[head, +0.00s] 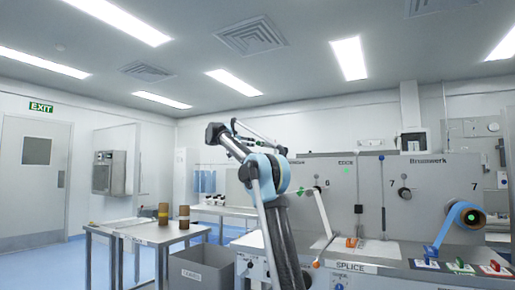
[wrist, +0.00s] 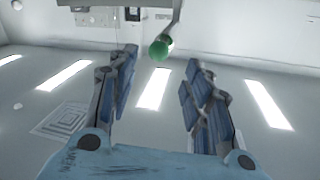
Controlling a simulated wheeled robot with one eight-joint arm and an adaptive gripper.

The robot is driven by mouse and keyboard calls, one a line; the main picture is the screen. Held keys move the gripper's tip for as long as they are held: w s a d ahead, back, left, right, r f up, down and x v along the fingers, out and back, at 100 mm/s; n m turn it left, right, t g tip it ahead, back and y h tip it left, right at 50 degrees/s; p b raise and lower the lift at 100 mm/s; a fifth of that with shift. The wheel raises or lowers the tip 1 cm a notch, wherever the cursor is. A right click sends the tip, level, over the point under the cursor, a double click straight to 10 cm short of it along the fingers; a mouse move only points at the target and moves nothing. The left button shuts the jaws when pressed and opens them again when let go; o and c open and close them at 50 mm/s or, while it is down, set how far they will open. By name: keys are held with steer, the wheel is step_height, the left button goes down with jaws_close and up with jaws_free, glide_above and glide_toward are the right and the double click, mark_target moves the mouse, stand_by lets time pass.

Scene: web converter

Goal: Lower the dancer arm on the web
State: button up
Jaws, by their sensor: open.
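In the wrist view, a green ball knob (wrist: 160,49) sits at the end of a thin grey bar (wrist: 177,17), which looks like the dancer arm. My gripper (wrist: 161,62) is open, with one blue-padded finger on each side of the knob in the picture. Neither finger visibly touches the knob, and its depth relative to the fingertips is unclear. In the head view, my raised arm covers part of the web converter (head: 430,195), and I cannot make out my gripper clearly. A white web strip (head: 323,212) slopes down beside my arm.
The splice table (head: 352,267) carries orange, blue, green and red handles. A blue web roll (head: 465,222) is at the right. A grey bin (head: 200,268) and a table (head: 150,232) with brown rolls stand left of my arm. Floor shows at far left.

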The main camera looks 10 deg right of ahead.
steer(key=x, duration=0.9)
steer(key=shift+w+d, duration=0.2)
steer(key=shift+d, duration=0.1)
jaws_close()
